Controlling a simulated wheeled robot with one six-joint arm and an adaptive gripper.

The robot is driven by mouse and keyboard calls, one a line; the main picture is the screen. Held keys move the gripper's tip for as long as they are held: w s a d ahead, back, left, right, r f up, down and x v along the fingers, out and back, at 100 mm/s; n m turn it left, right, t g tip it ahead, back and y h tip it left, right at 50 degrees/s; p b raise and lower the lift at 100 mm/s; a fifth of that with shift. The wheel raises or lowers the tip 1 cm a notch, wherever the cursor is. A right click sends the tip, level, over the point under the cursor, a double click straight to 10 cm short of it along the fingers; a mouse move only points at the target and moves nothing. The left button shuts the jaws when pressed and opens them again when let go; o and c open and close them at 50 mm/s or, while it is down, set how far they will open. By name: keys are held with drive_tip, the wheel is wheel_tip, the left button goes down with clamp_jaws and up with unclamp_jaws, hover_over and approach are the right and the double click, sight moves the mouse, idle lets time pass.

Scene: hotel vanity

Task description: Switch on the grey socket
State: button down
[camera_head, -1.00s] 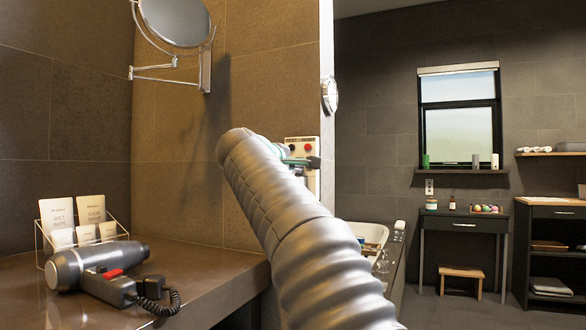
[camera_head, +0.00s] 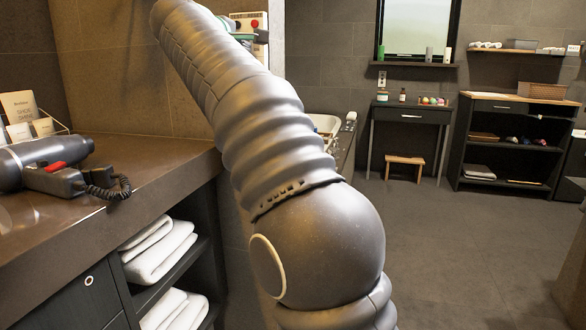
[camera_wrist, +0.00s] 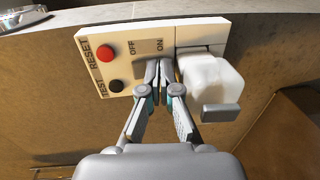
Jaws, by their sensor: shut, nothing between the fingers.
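The socket panel (camera_wrist: 195,33) is a cream wall plate in the wrist view, with a red RESET button (camera_wrist: 104,53), a dark TEST button (camera_wrist: 115,85) and OFF and ON labels. A grey rocker switch (camera_wrist: 139,73) lies by those labels, partly hidden by my fingertips. My gripper (camera_wrist: 158,72) is shut and empty, its tips at the rocker. I cannot tell whether they touch it or which way it is tipped. A white plug-like block (camera_wrist: 212,85) sits on the plate to the right. In the head view the panel (camera_head: 262,20) shows partly behind my arm.
A grey hair dryer (camera_head: 40,160) with a coiled cord lies on the brown counter (camera_head: 165,150) at left. Folded towels (camera_head: 160,250) fill shelves below. The floor at right is clear.

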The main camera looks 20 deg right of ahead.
drive_tip(key=b+v, duration=0.1)
drive_tip(key=v, duration=1.3)
drive_tip(key=s+d+f+m+g+y+p, duration=0.1)
drive_tip(key=s+d+f+g+y, duration=0.1)
drive_tip(key=s+f, duration=0.3)
drive_tip(key=s+d+f+m+g+y+p, duration=0.1)
drive_tip(key=s+d+f, duration=0.3)
drive_tip(key=f, duration=0.7)
drive_tip(key=s+d+f+m+g+y+p, duration=0.1)
drive_tip(key=s+d+f+m+g+y, duration=0.1)
drive_tip(key=s+f, duration=0.3)
wheel_tip(320, 180, down, 4)
drive_tip(key=shift+s+d+r+m+g+y+p, duration=0.2)
drive_tip(key=shift+s+d+m+g+y+p, duration=0.15)
drive_tip(key=shift+d+y, duration=0.35)
drive_tip(key=s+f+m+g+y, duration=0.1)
drive_tip(key=s+f+m, duration=0.2)
drive_tip(key=s+f, duration=0.4)
drive_tip(key=s+f+m+g+y, duration=0.1)
drive_tip(key=s+f+m+y, duration=0.1)
drive_tip(key=s+f, duration=0.5)
drive_tip(key=shift+s+a+f+m, duration=0.35)
drive_tip(key=shift+a+f+m, duration=0.2)
drive_tip(key=shift+f, duration=2.2)
